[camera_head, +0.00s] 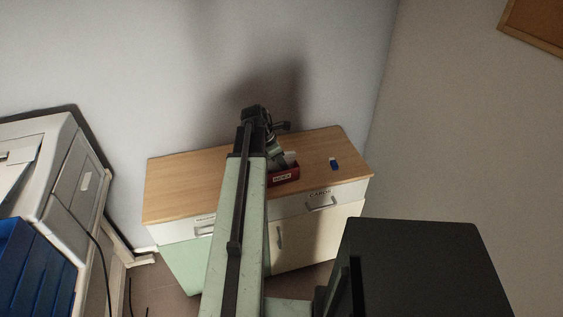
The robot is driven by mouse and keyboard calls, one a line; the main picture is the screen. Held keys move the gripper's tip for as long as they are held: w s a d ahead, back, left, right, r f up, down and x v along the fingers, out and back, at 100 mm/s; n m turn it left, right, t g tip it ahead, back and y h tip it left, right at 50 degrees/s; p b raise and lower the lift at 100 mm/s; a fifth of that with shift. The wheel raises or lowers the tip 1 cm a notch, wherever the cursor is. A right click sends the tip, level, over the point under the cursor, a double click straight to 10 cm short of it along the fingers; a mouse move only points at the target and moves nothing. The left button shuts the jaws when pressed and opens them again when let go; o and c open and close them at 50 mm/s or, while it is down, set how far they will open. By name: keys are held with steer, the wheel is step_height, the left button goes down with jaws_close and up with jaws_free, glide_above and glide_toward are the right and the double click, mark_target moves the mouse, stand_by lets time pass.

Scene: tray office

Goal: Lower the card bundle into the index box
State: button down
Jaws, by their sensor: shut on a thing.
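The index box (284,176), dark red with a small white label on its front, stands on the wooden cabinet top, just right of my arm. My gripper (279,158) is above the box's left part, tilted downward. It is shut on the card bundle (290,156), a small whitish block at the box's opening. The bundle is small in the picture and partly covered, so I cannot tell how far it is inside the box or whether it touches the walls. My arm hides the left side of the box.
The cabinet (190,185) has a wooden top with free room at left and right. A wall (200,70) rises behind. A printer (60,175) and blue trays (35,270) stand at left.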

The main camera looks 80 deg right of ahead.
steer(key=shift+f+b, duration=0.4)
steer(key=shift+f, duration=0.05)
steer(key=c, duration=1.2)
jaws_free()
steer(key=shift+r, duration=0.1)
steer(key=p+v, duration=0.7)
steer(key=v, duration=0.1)
steer(key=shift+s, duration=0.1)
